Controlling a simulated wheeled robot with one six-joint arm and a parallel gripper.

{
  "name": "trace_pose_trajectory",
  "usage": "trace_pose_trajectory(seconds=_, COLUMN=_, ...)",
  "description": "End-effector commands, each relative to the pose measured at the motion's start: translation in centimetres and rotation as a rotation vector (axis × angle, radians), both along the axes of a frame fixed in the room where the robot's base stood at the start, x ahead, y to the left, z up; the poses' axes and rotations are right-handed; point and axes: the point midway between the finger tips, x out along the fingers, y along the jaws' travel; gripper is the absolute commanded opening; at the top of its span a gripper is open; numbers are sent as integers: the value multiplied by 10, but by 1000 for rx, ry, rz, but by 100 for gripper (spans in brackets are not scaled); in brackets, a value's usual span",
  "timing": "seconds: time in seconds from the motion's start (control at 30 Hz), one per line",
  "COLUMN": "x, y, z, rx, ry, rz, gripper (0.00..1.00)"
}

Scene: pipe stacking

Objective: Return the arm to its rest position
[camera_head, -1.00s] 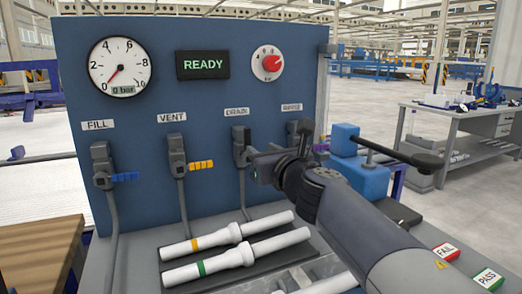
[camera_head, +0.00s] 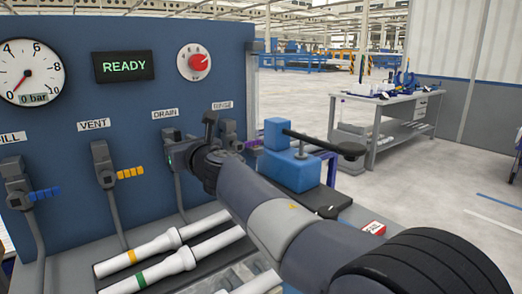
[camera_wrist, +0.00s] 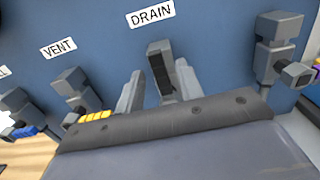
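My arm reaches in from the lower right in the head view, with my gripper (camera_head: 180,157) in front of the blue panel by the DRAIN valve (camera_head: 169,134). In the wrist view my gripper (camera_wrist: 158,92) shows two grey fingers spread apart with nothing held between them. The DRAIN valve (camera_wrist: 159,58) shows beyond the gap between the fingers; I cannot tell whether they touch it. Its handle is hidden.
The blue panel (camera_head: 75,120) carries a gauge (camera_head: 27,72), a READY display (camera_head: 124,66) and a red knob (camera_head: 199,62). A blue vise-like device (camera_head: 290,165) stands right of the panel. Open floor lies beyond.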

Motion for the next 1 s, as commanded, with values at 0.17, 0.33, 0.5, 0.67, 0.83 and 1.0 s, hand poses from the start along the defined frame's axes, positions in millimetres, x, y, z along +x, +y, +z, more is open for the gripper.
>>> trace_pose_trajectory(seconds=0.17, x=14, y=11, z=1, rx=0, ry=0, rz=1, gripper=35)
trace_pose_trajectory(seconds=0.33, x=19, y=15, z=1, rx=1, ry=-1, rz=1, gripper=35)
trace_pose_trajectory(seconds=0.5, x=20, y=15, z=0, rx=5, ry=3, rz=1, gripper=35)
trace_pose_trajectory(seconds=0.67, x=20, y=15, z=0, rx=5, ry=3, rz=0, gripper=35)
trace_pose_trajectory(seconds=0.83, x=15, y=11, z=0, rx=2, ry=0, rz=0, gripper=35)
trace_pose_trajectory(seconds=1.0, x=0, y=0, z=0, rx=2, ry=-1, rz=0, gripper=35)
